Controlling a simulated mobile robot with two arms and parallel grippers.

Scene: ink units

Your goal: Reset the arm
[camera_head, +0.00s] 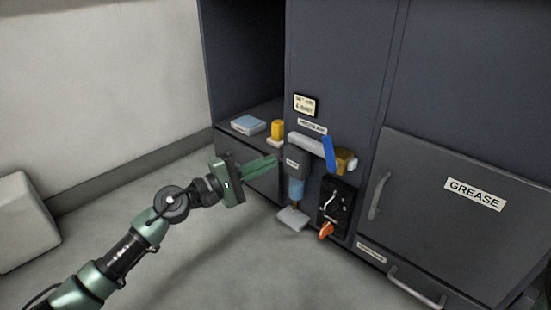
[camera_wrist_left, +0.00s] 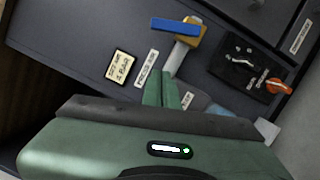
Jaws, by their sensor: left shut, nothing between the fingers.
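My left arm comes in from the lower left in the head view. Its green gripper (camera_head: 272,160) is shut and empty, pointing right toward the dark cabinet front. It is close to a grey fixture (camera_head: 306,146) with a blue lever (camera_head: 328,153) in the picture, but I cannot tell if they touch. The left wrist view shows the two green fingers (camera_wrist_left: 162,90) together, with the blue lever (camera_wrist_left: 176,27) beyond them. My right gripper is not in view.
A light blue box (camera_head: 248,124) and a yellow item (camera_head: 277,130) sit on the cabinet ledge. A black panel with an orange knob (camera_head: 326,230) is right of the fixture. A door labelled GREASE (camera_head: 475,194) is at right. A pale block (camera_head: 22,222) stands left; floor between is clear.

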